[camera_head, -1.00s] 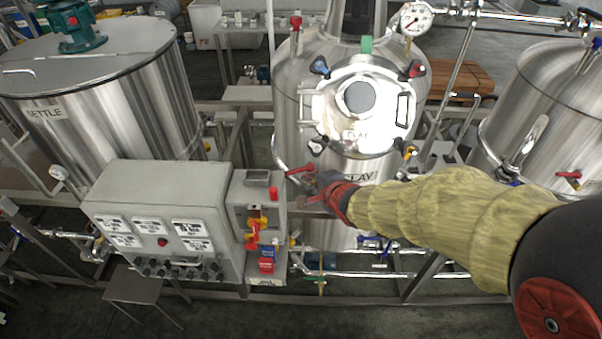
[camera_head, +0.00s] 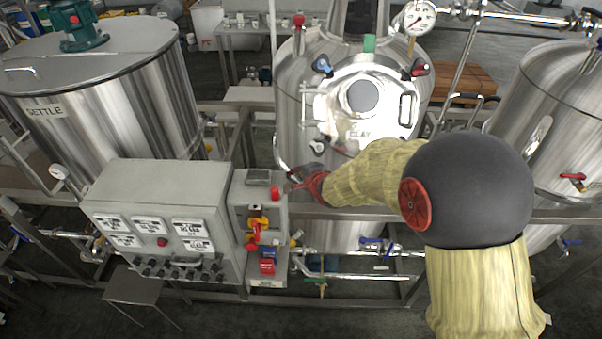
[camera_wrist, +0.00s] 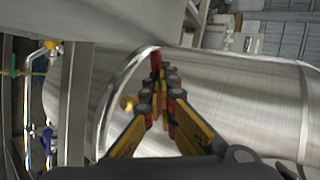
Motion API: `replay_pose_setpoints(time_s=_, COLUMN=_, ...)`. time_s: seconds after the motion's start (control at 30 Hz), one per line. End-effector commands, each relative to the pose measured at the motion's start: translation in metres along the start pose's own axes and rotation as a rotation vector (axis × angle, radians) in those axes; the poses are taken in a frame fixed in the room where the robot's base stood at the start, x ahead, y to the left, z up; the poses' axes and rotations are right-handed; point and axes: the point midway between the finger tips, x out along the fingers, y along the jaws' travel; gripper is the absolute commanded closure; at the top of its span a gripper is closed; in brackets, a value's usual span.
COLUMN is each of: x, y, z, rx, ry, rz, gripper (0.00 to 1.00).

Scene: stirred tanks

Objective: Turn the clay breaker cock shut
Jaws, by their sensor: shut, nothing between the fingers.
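The clay tank (camera_head: 300,100), a polished steel vessel with a round hatch marked CLAY, stands in the middle of the head view. In the head view my gripper (camera_head: 294,180) is between the tank and the control box, and mostly hides the cock.
The settle tank (camera_head: 160,90) is farther left, another steel tank (camera_head: 555,100) to the right. Frame rails and pipes run below.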

Motion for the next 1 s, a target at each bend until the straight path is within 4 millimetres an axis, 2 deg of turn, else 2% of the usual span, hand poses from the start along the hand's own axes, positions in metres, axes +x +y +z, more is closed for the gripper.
replay_pose_setpoints(time_s=0.27, x=0.001, y=-0.001, z=0.001, rx=0.0, ry=0.0, rz=0.0, gripper=1.0)
replay_pose_setpoints(time_s=0.6, x=0.022, y=-0.016, z=0.008, rx=0.001, ry=0.0, rz=0.0, gripper=1.0)
replay_pose_setpoints(time_s=1.0, x=0.02, y=-0.014, z=0.006, rx=0.0, ry=0.0, rz=0.0, gripper=1.0)
